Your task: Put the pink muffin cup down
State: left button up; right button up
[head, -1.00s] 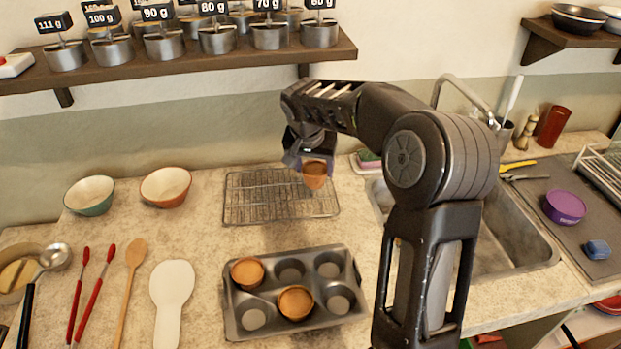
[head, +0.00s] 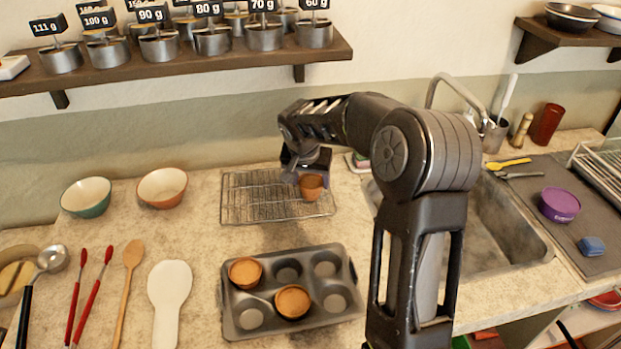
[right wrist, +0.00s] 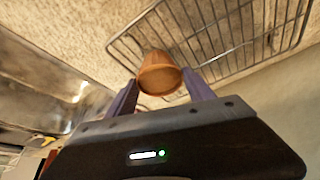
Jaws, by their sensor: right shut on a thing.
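My right gripper (head: 307,176) is shut on an orange-brown muffin cup (head: 312,188); no pink cup is evident. The cup is upright over the right part of the wire cooling rack (head: 240,213). In the right wrist view the muffin cup (right wrist: 159,74) sits between the two purple-grey fingers, with the rack (right wrist: 215,45) behind it. I cannot tell whether the cup's base touches the rack's wires. My left gripper is not in view.
A grey muffin tin (head: 343,312) in front of the rack holds two similar cups. A teal bowl (head: 87,198) and an orange bowl (head: 163,188) stand to the left. The sink (head: 490,240) is to the right. The rest of the rack is clear.

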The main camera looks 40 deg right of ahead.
jog(key=o, duration=1.3)
jog(key=shift+o, duration=0.2)
jog(key=shift+r, duration=0.3)
jog(key=b+v, duration=0.2)
jog(key=v, duration=0.9)
jog(key=shift+r, duration=0.3)
jog(key=shift+s+a, duration=0.1)
